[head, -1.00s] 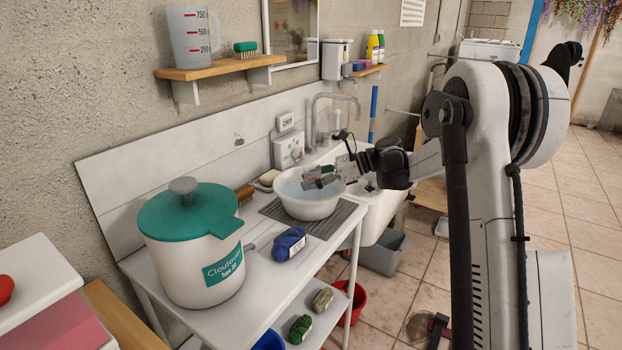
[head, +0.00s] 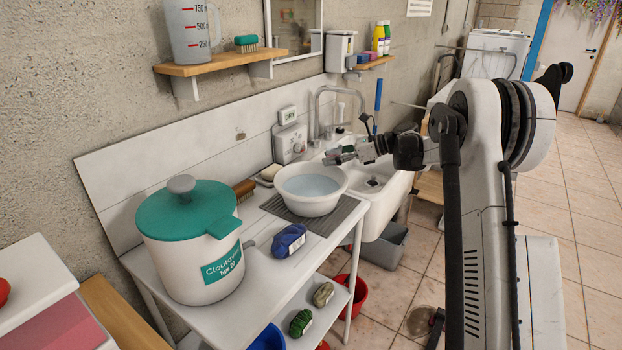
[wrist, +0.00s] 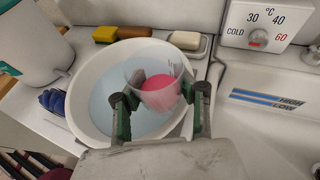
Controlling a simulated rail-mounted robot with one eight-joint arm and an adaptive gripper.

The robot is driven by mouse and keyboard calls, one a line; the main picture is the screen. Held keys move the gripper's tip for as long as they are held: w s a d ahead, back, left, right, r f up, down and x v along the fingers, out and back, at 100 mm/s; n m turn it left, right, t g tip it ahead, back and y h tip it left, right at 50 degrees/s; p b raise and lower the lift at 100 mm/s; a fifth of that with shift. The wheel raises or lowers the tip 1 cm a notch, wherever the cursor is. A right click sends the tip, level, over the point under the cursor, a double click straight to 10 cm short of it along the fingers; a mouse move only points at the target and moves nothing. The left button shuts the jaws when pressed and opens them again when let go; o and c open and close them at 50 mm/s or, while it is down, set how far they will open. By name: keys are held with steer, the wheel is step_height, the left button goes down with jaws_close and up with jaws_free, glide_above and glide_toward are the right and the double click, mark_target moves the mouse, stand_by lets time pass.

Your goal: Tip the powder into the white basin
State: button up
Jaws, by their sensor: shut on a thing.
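The white basin (head: 311,205) stands on a grey ribbed mat and holds pale blue water. It fills much of the wrist view (wrist: 84,110). My gripper (head: 340,156) is above the basin's far right rim in the head view. In the wrist view my gripper (wrist: 160,112) has its two green-and-black fingers shut on a clear cup (wrist: 135,72). Pink-red powder (wrist: 160,92) shows in the cup. The cup appears over the water, apart from the basin wall; its exact tilt is hard to tell. The cup is not clear in the head view.
A large green-lidded pot (head: 192,250) and a blue bundle (head: 289,240) stand left of the basin. A sink (head: 385,205) with a tall tap (head: 318,108) is to the right.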

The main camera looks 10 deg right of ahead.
steer(key=shift+a, duration=0.1)
steer(key=shift+s+a+f+n+h+p, duration=0.2)
steer(key=shift+a+f+n+h+p, duration=0.35)
steer(key=shift+h, duration=0.2)
steer(key=shift+s+a+f+n+h+p, duration=0.2)
steer(key=shift+a+f+n+h+p, duration=0.2)
steer(key=shift+h+p, duration=0.3)
steer(key=shift+s+a+f+n+t+h+p, duration=0.15)
steer(key=shift+s+a+f+n+h+p, duration=0.1)
steer(key=shift+a+f+n+h+p, duration=0.4)
steer(key=shift+s+a+f+n+t+h+p, duration=0.2)
steer(key=shift+a+h, duration=0.25)
steer(key=shift+h, duration=0.35)
steer(key=shift+d, duration=0.1)
steer(key=shift+r+n+h+p, duration=0.3)
steer(key=shift+h+p, duration=0.3)
steer(key=shift+p, duration=0.25)
steer(key=shift+r+n+t+h+p, duration=0.35)
steer(key=shift+r+n+h+p, duration=0.2)
steer(key=shift+h+p, duration=0.65)
stand_by(2.8)
